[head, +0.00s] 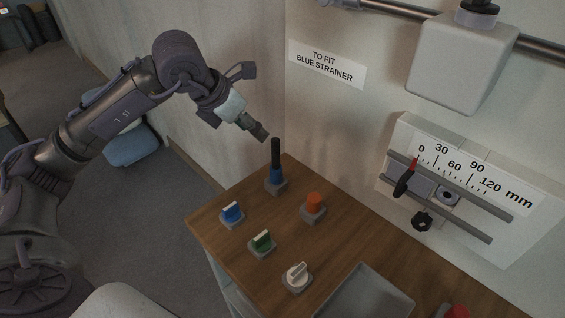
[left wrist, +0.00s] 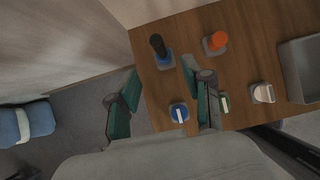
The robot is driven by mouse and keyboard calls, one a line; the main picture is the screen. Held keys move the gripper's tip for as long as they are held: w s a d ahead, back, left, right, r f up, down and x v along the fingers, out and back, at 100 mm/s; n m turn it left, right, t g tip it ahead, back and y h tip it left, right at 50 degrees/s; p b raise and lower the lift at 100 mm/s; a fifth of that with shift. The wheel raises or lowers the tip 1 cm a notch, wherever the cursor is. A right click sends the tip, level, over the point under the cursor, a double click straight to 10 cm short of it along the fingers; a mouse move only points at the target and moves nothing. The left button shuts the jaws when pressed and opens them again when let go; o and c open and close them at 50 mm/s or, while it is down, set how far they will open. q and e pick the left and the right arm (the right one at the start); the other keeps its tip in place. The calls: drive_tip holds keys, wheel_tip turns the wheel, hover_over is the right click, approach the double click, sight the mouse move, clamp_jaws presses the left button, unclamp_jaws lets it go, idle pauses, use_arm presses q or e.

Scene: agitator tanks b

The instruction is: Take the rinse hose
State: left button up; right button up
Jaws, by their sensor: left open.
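No hose shows clearly in either view. A black upright handle with a blue collar (head: 276,163) stands in a grey base on the wooden bench; I cannot tell if it is the rinse hose. It also shows in the left wrist view (left wrist: 159,48), ahead of the gap between the fingers. My left gripper (head: 254,104) is open and empty, above and to the left of this handle, apart from it. In the left wrist view its green-padded fingers (left wrist: 160,82) are spread wide. My right gripper is not in view.
The wooden bench (head: 225,255) holds blue (head: 232,213), green (head: 262,242) and white (head: 297,274) knobs, an orange knob (head: 314,204) and a grey tray (head: 365,295). A wall stands behind it, with a millimetre scale (head: 460,180) and a "TO FIT BLUE STRAINER" sign (head: 327,64).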

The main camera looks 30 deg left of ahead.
use_arm(q)
drive_tip(key=p, duration=0.1)
hover_over(276, 167)
drive_tip(key=s+a, duration=0.2)
wheel_tip(276, 167, down, 7)
drive_tip(key=p+x, duration=0.1)
drive_tip(key=x, duration=0.1)
drive_tip(key=p+x, duration=0.1)
drive_tip(key=x, duration=0.2)
drive_tip(key=shift+w+d+f, duration=0.1)
drive_tip(key=shift+w+d, duration=0.1)
drive_tip(key=shift+d, duration=0.05)
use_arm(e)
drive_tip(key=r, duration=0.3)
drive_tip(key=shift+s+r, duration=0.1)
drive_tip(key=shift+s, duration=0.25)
use_arm(q)
clamp_jaws()
